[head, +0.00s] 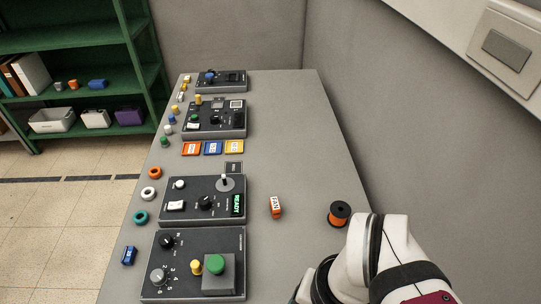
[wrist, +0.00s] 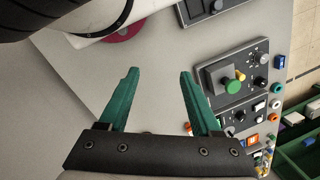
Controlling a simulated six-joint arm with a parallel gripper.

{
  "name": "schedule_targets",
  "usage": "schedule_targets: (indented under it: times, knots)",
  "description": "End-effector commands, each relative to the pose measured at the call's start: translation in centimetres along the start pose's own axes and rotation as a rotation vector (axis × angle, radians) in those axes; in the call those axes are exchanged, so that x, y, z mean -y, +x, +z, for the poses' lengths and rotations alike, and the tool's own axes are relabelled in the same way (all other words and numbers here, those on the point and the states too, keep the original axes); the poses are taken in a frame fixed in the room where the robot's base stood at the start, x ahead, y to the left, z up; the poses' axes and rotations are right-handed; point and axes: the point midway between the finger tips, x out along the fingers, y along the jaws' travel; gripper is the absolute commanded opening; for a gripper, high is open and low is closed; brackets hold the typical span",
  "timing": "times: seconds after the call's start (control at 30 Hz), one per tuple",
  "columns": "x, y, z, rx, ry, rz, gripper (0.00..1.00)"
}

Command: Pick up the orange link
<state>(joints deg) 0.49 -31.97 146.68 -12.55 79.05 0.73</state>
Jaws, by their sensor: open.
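A small orange block (head: 276,208) with a white label reading "FAN" lies on the grey table, right of the control panels in the head view; it may be the orange link. An orange ring (head: 155,172) also lies near the table's left edge. An orange and black spool (head: 339,214) stands on the right, close to my white arm. My gripper (wrist: 159,72) has teal fingers, spread apart with nothing between their tips. In the head view the gripper is out of sight. In the wrist view a bit of orange shows beside the right finger, too hidden to name.
Several dark control panels (head: 203,196) with knobs line the table's left side. A blue block (head: 129,255), white ring (head: 150,193) and teal ring (head: 141,217) lie at the left edge. Coloured cards (head: 213,148) lie between panels. The table's right half is mostly clear, beside a wall.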

Motion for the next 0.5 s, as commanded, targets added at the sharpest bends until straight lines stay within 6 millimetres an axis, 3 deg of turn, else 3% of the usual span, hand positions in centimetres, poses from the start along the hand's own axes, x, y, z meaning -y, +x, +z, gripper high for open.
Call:
schedule_targets:
  times: [0.07, 0.13, 0.3, 0.4, 0.5]
  knots:
    - [0.2, 0.3, -0.8, -0.015, -0.01, 0.001, 0.65]
    - [0.8, 1.3, -3.5, -0.071, -0.039, 0.002, 0.65]
    - [4.4, 6.4, -15.2, -0.363, -0.155, -0.036, 0.65]
    - [6.5, 9.4, -21.2, -0.563, -0.22, -0.073, 0.65]
    - [8.2, 12.2, -25.5, -0.759, -0.298, -0.109, 0.65]
